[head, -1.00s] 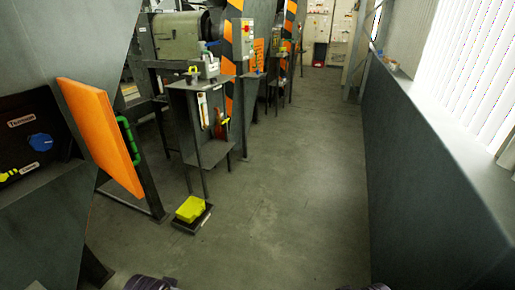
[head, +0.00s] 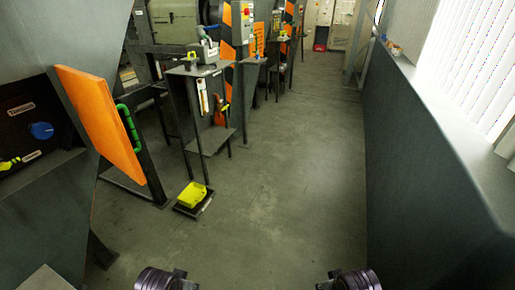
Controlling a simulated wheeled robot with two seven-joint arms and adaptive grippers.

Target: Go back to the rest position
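Two dark, rounded parts of my own arms show at the bottom edge of the head view, one left of centre and one right of centre, above the floor (head: 265,235). The fingers of both grippers are not visible, so I cannot see whether they hold anything. Nothing touches the visible parts of my arms.
An orange door (head: 100,118) with a green handle (head: 130,128) stands open at the left. A small stand (head: 208,142) and machines line the left. A grey wall (head: 425,165) bounds the right. The aisle between is clear.

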